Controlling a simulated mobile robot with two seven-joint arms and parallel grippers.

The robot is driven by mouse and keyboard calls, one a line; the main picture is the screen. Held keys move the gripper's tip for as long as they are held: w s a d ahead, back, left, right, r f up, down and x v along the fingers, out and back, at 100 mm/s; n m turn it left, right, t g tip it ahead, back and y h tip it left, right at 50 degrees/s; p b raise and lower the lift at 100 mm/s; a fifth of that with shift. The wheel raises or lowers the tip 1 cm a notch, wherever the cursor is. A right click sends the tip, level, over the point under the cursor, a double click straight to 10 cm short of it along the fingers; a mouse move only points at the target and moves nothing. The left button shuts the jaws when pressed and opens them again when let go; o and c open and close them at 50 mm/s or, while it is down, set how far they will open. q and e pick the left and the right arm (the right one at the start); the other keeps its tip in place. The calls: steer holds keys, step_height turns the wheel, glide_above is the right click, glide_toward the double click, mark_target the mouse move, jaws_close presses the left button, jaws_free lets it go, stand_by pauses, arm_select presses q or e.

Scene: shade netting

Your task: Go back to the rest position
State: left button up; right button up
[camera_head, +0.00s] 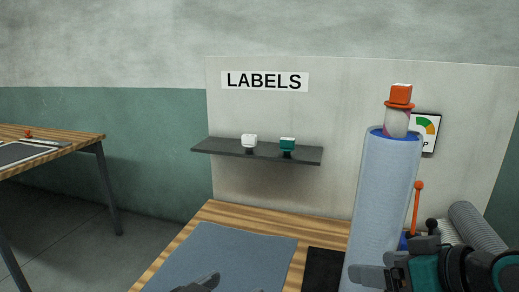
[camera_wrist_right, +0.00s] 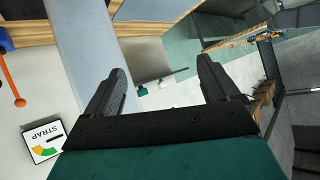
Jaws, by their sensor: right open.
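My right gripper (camera_head: 398,262) is at the lower right of the head view, in front of the lower part of an upright blue-grey roll (camera_head: 383,190). In the right wrist view its two fingers (camera_wrist_right: 163,70) are spread, with nothing held between them. The roll (camera_wrist_right: 88,50) shows there behind and beside the left finger. A dark grey tip of my left gripper (camera_head: 200,284) shows at the bottom edge of the head view, over the blue-grey sheet; the rest is cut off, so its jaws cannot be judged.
A white-pink piece with an orange cap (camera_head: 400,96) tops the roll. A shelf (camera_head: 220,148) holds a white and a green item below a LABELS sign (camera_head: 265,81). A blue-grey sheet (camera_head: 225,255) and black mat (camera_head: 322,268) lie on the wooden bench. An orange-knobbed lever (camera_head: 417,205) stands right of the roll.

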arm_select(q)
steer(key=s+a+f+n+g+y, duration=0.3)
steer(key=s+a+f+g+y, duration=0.5)
steer(key=s+a+f, duration=0.85)
arm_select(e)
steer(key=s+f+m+g+h, duration=0.2)
steer(key=s+f+g+h, duration=0.4)
steer(key=s+f, duration=1.4)
arm_select(q)
steer(key=w+d+f+t+h, duration=0.2)
steer(key=w+f+t, duration=0.4)
steer(key=f, duration=0.3)
steer(key=shift+w+d+f+m, duration=0.25)
steer(key=shift+d+f+m, duration=0.1)
steer(key=shift+d, duration=0.55)
arm_select(e)
steer(key=w+a+f+t+y, duration=0.1)
steer(key=w+a+f+t, duration=0.1)
steer(key=w+f+t, duration=0.5)
steer(key=shift+w+a+f+t+y, duration=0.15)
steer(key=shift+w+f+t+y, duration=0.2)
steer(key=shift+f, duration=0.6)
steer(key=shift+w, duration=0.1)
